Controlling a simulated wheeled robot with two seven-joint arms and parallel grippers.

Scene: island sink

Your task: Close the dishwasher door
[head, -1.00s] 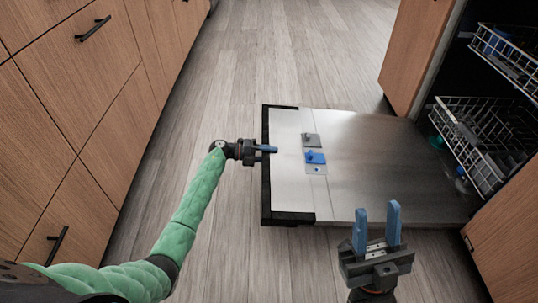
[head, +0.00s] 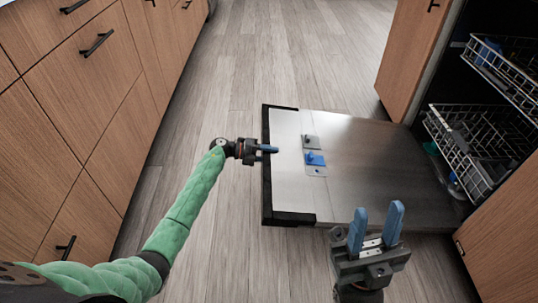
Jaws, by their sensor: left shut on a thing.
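The dishwasher door (head: 365,170) hangs open, folded down nearly flat above the floor, with its steel inner face up. Its free edge is a black strip (head: 267,185) on the left. The lower finger is hidden. My right gripper (head: 376,228) is open and empty, its two blue fingers pointing up, in front of the door's near side edge.
Wire racks with dishes, an upper one (head: 505,62) and a lower one (head: 470,150), sit inside the dishwasher at right. Wooden cabinet drawers (head: 90,100) line the left. Bare wooden floor (head: 255,60) lies between.

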